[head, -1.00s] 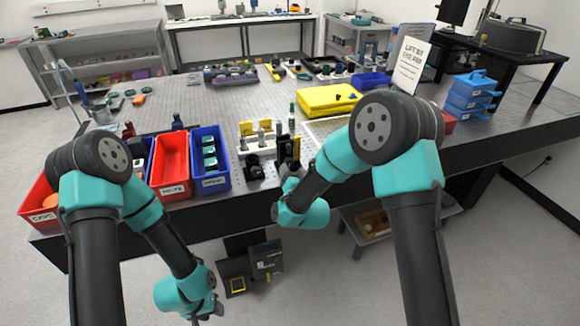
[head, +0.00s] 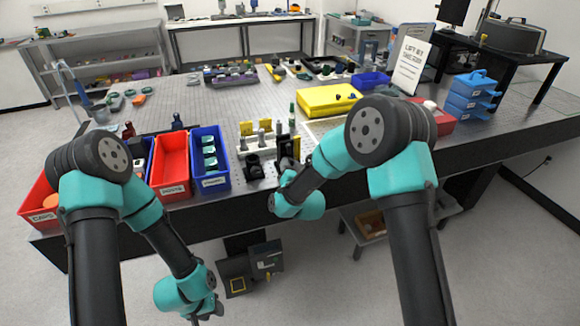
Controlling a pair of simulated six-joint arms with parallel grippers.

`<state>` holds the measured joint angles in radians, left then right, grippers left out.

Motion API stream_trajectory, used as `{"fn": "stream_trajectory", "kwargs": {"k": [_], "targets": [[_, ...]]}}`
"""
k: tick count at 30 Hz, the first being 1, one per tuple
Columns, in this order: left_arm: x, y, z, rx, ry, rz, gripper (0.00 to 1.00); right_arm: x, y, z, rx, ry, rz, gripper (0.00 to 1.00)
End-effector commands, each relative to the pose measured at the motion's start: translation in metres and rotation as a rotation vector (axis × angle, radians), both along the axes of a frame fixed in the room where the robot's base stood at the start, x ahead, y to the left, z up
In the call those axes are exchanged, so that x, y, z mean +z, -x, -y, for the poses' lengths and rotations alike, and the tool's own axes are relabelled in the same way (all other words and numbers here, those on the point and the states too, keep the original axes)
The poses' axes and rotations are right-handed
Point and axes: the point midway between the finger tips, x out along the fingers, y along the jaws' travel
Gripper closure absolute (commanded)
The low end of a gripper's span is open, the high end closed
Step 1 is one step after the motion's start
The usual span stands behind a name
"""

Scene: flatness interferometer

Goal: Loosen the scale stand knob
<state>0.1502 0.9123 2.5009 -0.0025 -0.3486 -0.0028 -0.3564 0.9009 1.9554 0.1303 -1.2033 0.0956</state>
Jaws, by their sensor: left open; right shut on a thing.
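A cluster of dark optical mounts and posts (head: 256,166) stands near the front edge of the table, right of the blue bin. My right gripper (head: 287,172) is at the right side of this cluster, shut on a small part that its own wrist mostly hides; by its place this is the scale stand knob. The knob's shape and the scale cannot be made out at this size. My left gripper (head: 208,313) hangs low in front of the table, open and away from everything, its fingers small at the bottom of the view.
A red bin (head: 171,190) and a blue bin (head: 212,185) stand left of the mounts, with another red bin (head: 40,213) further left. A yellow case (head: 327,99) lies behind. Blue stacked drawers (head: 471,97) stand at the right.

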Motion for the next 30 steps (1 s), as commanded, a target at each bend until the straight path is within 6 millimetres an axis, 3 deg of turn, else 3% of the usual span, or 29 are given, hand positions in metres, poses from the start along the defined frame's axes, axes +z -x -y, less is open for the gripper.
{"fn": "stream_trajectory", "kwargs": {"k": [4, 17, 30], "targets": [[0.0000, 0.0000, 0.0000, 0.000, 0.000, 0.000, 0.57, 0.0000, 0.0001, 0.0000, 0.000, 0.000, 0.000, 0.90], [0.0000, 0.0000, 0.0000, 0.000, 0.000, 0.000, 0.57, -0.0003, 0.0002, 0.0001, 0.000, 0.065, 0.019, 0.90], [0.0000, 0.0000, 0.0000, 0.000, 0.000, 0.000, 0.57, -0.0010, 0.0001, 0.0009, 0.000, 0.369, 0.108, 0.90]]}}
